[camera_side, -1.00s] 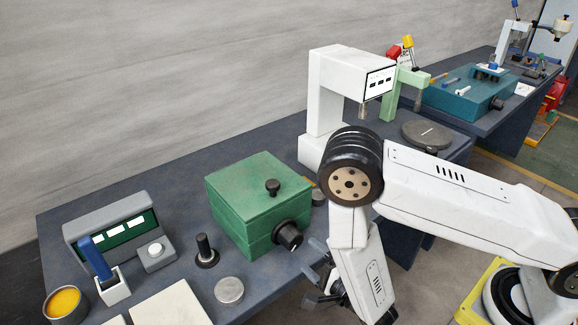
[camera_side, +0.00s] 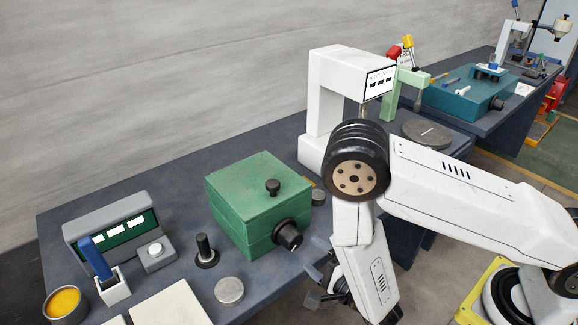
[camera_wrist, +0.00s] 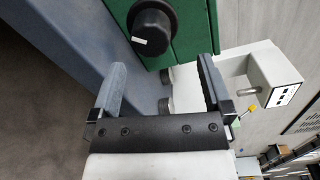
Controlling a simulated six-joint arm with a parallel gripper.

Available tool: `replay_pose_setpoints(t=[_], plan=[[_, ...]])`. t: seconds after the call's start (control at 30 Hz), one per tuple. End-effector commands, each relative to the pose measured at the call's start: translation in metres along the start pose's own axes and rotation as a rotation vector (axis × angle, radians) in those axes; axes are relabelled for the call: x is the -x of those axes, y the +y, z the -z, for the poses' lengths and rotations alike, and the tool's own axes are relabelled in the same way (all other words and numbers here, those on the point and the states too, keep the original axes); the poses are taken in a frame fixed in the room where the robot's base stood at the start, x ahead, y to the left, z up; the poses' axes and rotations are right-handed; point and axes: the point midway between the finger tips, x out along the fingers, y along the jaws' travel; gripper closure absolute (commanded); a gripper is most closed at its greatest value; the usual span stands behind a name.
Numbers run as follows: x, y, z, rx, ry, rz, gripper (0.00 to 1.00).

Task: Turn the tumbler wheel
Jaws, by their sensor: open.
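A green box (camera_side: 257,200) stands on the bench, and a black ridged knob (camera_side: 287,235) sticks out of its front face. This knob is the most wheel-like part on the box, and a white mark shows on it in the wrist view (camera_wrist: 152,28). A smaller black knob (camera_side: 272,187) sits on the box top. My gripper (camera_side: 318,259) is to the right of the black front knob, off the bench's front edge, apart from it. In the wrist view my gripper (camera_wrist: 161,76) is open and empty, with the knob beyond the fingertips.
A white press-like machine (camera_side: 327,110) stands behind the box. A black upright handle (camera_side: 204,250) and a grey disc (camera_side: 229,291) are to the left on the bench. A grey panel (camera_side: 112,232) with a blue lever is farther left. The bench edge lies close to my gripper.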

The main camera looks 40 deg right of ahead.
Motion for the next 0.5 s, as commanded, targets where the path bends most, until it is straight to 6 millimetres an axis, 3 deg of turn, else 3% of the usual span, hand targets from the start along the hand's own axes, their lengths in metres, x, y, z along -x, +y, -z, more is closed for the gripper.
replay_pose_setpoints(t=[0.33,0.5], plan=[[0.001,-0.038,-0.01,-0.002,-0.001,0.002,0.0],[0.001,-0.036,-0.009,0.144,0.0,0.001,0.0]])
